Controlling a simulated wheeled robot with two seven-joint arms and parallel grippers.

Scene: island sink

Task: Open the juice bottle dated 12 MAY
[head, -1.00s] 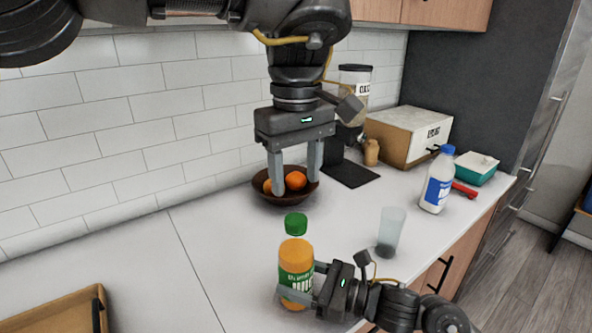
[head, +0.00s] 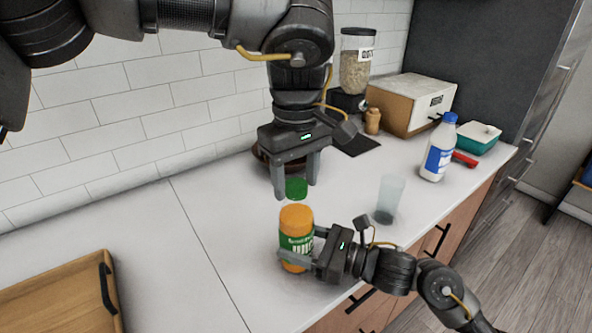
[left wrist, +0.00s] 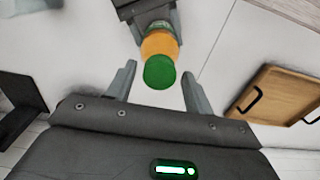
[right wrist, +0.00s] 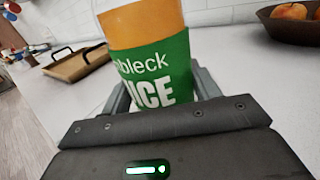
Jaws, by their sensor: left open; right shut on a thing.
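The juice bottle (head: 296,219) has an orange body, a green label and a green cap (head: 296,187). It stands upright on the counter. My right gripper (head: 298,256) is shut around its label; the right wrist view shows the label (right wrist: 160,75) close up. No date is readable. My left gripper (head: 295,191) is open and points down over the bottle. In the left wrist view the cap (left wrist: 160,72) sits between the open fingertips, with a gap on both sides. I cannot tell how firmly the cap sits on the bottle.
A clear cup (head: 390,195) and a white bottle with a blue cap (head: 437,150) stand to the right. A fruit bowl (right wrist: 292,27) is behind, partly hidden by my left gripper in the head view. A wooden tray (head: 68,290) lies at left. Counter between is clear.

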